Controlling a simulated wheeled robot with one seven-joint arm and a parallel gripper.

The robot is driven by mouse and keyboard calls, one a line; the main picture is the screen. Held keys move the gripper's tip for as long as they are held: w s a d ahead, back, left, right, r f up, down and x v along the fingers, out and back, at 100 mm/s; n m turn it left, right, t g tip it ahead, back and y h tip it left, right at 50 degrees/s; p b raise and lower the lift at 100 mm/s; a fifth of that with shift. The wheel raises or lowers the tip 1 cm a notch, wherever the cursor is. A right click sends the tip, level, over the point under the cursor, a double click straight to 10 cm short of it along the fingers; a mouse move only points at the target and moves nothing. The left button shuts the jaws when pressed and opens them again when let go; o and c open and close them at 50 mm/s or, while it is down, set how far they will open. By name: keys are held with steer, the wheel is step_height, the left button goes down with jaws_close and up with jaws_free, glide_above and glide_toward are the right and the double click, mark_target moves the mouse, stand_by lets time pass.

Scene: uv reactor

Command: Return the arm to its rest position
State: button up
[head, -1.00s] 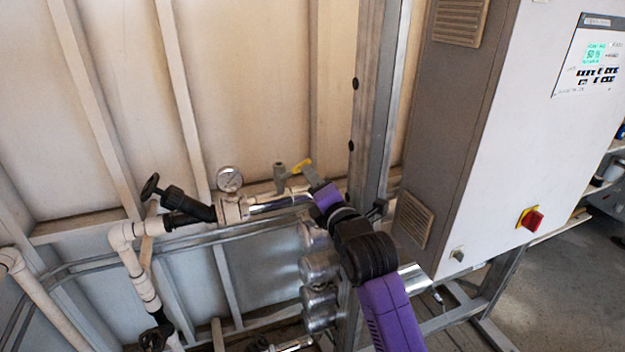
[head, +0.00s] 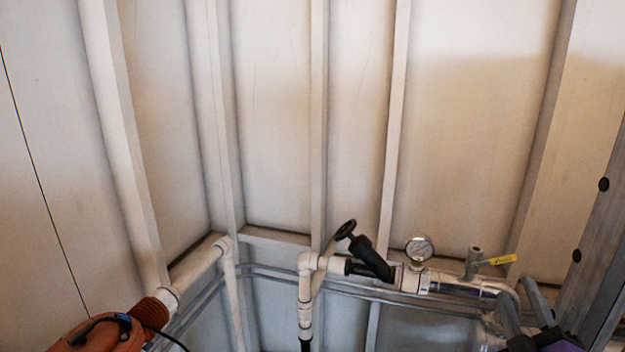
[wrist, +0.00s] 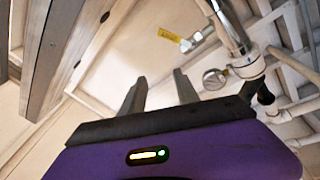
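My gripper (head: 516,288) is at the lower right of the head view, its purple body partly cut off by the bottom edge. Its two grey fingers stand apart and point up. In the wrist view my gripper (wrist: 159,77) also shows a clear gap with nothing held between the fingers. The valve's yellow handle (head: 497,260) is just above the fingers in the head view. In the wrist view the yellow handle (wrist: 169,35) lies beyond the fingertips, apart from them.
A pressure gauge (head: 419,249) and a black-handled valve (head: 369,255) sit on the pipe run left of my gripper. A grey metal post (head: 598,240) stands close on the right. An orange machine (head: 95,334) is at the lower left. The wall above the pipes is clear.

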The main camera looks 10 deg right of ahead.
steer(key=s+a+f+m+g+y, duration=0.1)
steer(key=s+a+f, duration=0.4)
steer(key=s, duration=0.5)
steer(key=s+a+f+m+g+y, duration=0.1)
steer(key=s+a+f+m+y, duration=0.2)
steer(key=s+a, duration=0.7)
steer(key=s+a+f+m+g+y, duration=0.1)
steer(key=s+a+f+m+y, duration=0.2)
steer(key=s, duration=0.9)
steer(key=a+f+y, duration=0.2)
steer(key=a+f, duration=0.2)
steer(key=f, duration=0.1)
steer(key=shift+s+a+g+b, duration=0.25)
steer(key=shift+a+g+b, duration=0.05)
steer(key=shift+a+g, duration=0.1)
